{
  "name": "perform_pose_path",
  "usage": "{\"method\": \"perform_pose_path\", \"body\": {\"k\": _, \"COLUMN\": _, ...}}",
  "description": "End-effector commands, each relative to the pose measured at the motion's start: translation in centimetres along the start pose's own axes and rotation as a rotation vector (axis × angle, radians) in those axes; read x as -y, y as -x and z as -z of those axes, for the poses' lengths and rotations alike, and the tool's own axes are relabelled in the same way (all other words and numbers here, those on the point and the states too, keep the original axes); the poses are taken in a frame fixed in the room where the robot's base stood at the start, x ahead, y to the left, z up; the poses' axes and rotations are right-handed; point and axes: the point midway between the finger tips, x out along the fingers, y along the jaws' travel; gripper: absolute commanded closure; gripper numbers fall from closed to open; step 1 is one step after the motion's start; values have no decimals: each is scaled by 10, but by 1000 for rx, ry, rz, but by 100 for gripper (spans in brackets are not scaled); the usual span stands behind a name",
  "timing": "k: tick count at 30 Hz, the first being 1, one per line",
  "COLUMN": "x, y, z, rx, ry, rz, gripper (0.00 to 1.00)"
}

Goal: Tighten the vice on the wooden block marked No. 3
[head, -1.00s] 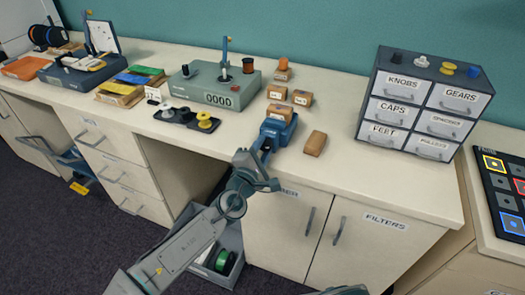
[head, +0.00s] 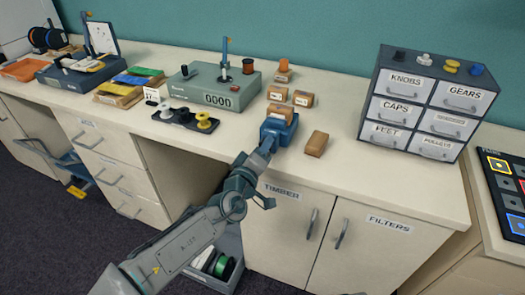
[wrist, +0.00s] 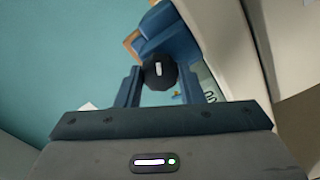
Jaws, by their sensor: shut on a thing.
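The blue vice (head: 275,133) stands near the front edge of the bench, and it shows in the wrist view too (wrist: 165,30). A wooden block (head: 280,112) sits at its top; I cannot read a number on it or tell how it is clamped. My gripper (wrist: 162,82) is shut on the vice's dark round knob (wrist: 159,73), one blue finger on each side. In the head view my gripper (head: 267,147) is at the near side of the vice, where my arm hides the knob.
Two small wooden blocks (head: 278,93) (head: 302,98) lie behind the vice, and a plain tan block (head: 316,143) lies to its right. A grey counter box (head: 215,90) stands left. A labelled drawer cabinet (head: 425,105) stands right. Cupboards are below.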

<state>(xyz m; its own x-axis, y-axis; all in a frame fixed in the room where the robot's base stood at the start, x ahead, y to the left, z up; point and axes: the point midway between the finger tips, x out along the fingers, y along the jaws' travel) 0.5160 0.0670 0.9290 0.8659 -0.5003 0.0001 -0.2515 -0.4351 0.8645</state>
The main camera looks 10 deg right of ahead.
Motion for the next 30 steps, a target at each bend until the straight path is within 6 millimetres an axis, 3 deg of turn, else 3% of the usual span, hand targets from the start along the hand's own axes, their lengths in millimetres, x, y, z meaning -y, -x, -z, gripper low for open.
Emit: {"method": "perform_pose_path", "body": {"k": 30, "x": 0, "y": 0, "z": -1, "rx": 1, "ry": -969, "rz": 3, "gripper": 88}}
